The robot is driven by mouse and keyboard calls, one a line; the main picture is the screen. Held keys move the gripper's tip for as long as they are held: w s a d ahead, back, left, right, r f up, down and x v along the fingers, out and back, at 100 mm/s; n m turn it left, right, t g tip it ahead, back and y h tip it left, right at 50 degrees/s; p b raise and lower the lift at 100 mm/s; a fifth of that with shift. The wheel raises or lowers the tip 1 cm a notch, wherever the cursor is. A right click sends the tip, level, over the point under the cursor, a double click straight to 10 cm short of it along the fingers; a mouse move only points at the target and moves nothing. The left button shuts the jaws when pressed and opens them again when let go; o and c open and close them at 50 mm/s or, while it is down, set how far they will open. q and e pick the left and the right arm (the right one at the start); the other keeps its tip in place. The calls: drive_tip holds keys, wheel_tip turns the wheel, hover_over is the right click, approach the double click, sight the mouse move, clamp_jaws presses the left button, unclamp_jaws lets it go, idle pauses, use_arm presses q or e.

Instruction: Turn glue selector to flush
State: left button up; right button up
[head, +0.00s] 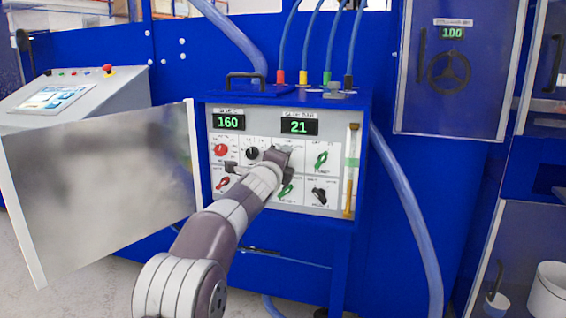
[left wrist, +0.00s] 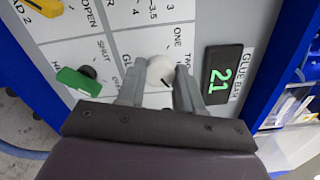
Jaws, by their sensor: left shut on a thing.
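My left gripper (head: 280,158) is at the control panel, below the "21" display (head: 299,127). It hides most of the knob there in the head view. In the left wrist view, my left gripper (left wrist: 158,88) has one finger on each side of a white round knob (left wrist: 160,70) and is shut on it. The word "ONE" and part of another word show beside this knob. I cannot read a selector name or flush mark, or tell where the knob points. My right gripper is in neither view.
Close by are a black knob (head: 252,153), a red knob (head: 220,149), a green lever (head: 321,160) and a black lever (head: 320,195). The cabinet door (head: 100,185) stands open at the left. A glass tube (head: 351,172) runs down the panel's right side.

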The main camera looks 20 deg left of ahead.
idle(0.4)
use_arm(q)
drive_tip(key=o, duration=1)
drive_tip(key=shift+o, duration=0.2)
drive_tip(key=s+b, duration=0.3)
drive_tip(key=s, duration=0.9)
drive_tip(key=shift+s+a, duration=0.25)
drive_tip(key=shift+s, duration=0.05)
